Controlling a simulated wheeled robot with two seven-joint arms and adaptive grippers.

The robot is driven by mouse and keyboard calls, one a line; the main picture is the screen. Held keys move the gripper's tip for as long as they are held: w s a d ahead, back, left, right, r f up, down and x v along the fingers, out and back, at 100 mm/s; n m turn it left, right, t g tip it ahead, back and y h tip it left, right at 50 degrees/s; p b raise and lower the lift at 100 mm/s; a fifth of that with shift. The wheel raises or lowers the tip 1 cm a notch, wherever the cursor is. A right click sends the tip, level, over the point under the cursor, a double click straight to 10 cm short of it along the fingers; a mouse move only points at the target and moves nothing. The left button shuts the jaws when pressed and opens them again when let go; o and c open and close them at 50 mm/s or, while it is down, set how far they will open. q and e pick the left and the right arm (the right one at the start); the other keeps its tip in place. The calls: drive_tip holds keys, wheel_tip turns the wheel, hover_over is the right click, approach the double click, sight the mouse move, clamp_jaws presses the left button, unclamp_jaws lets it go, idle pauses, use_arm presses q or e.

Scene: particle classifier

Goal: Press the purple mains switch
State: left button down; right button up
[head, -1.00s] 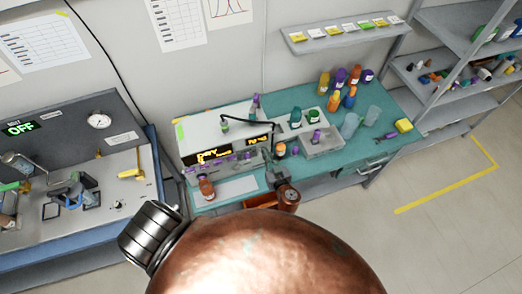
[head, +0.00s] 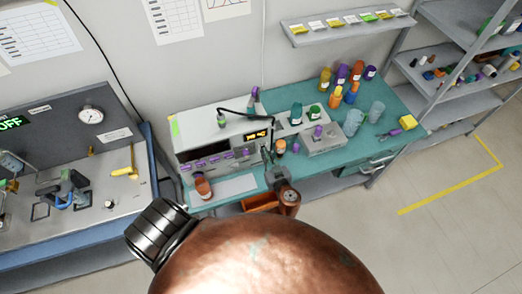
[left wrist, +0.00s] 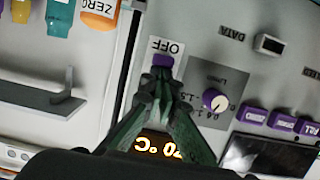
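The purple mains switch (left wrist: 162,60) sits beside a white OFF label on the pale instrument panel in the left wrist view. My left gripper (left wrist: 163,84) is shut, its two dark green fingers meeting at the tip. The tip is at the switch's near edge and seems to touch it; I cannot tell for sure. In the head view my left gripper (head: 270,155) is at the front of the pale instrument (head: 195,137) on the teal bench, and the switch cannot be made out there. My right gripper is not in view.
In the left wrist view a knob (left wrist: 215,100), several purple buttons (left wrist: 282,120), a dark display (left wrist: 265,157) and a lit orange temperature display (left wrist: 160,146) are close by. In the head view, bottles (head: 341,85) and a grey tray (head: 322,143) stand on the bench right of the gripper.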

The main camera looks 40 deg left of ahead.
use_arm(q)
wheel_tip(320, 180, up, 4)
drive_tip(key=shift+p, duration=1)
drive_tip(key=b, duration=0.3)
approach(263, 142)
drive_tip(key=s+d, duration=0.2)
drive_tip(key=d, duration=0.1)
drive_tip(key=shift+s+r, duration=0.15)
drive_tip(key=shift+r, duration=0.25)
